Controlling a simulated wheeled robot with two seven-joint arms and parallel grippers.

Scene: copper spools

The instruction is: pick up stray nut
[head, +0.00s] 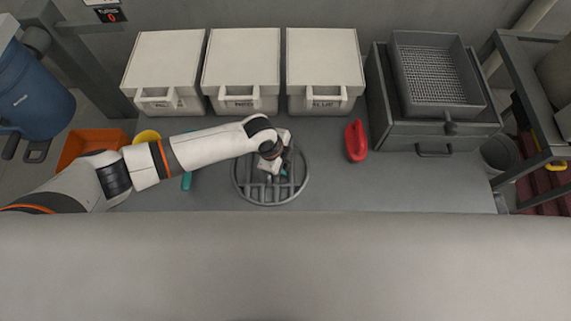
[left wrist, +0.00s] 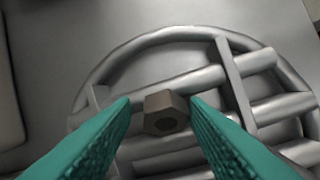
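The stray nut (left wrist: 166,112) is a small brown-grey hex nut with a dark hole. In the left wrist view it sits at the round metal grate (left wrist: 150,42), between the tips of my teal fingers. My left gripper (left wrist: 160,104) is open, with one finger on each side of the nut and small gaps visible. In the head view my left gripper (head: 278,172) is low over the round grate (head: 241,190), and the nut is hidden there. My right gripper is not in view.
Three white lidded boxes (head: 241,55) stand along the back. A red object (head: 356,141) lies right of the grate. A grey drawer unit (head: 405,129) carries a mesh tray (head: 398,75). An orange bin (head: 80,146) is at left. The bench (head: 420,190) is clear at right.

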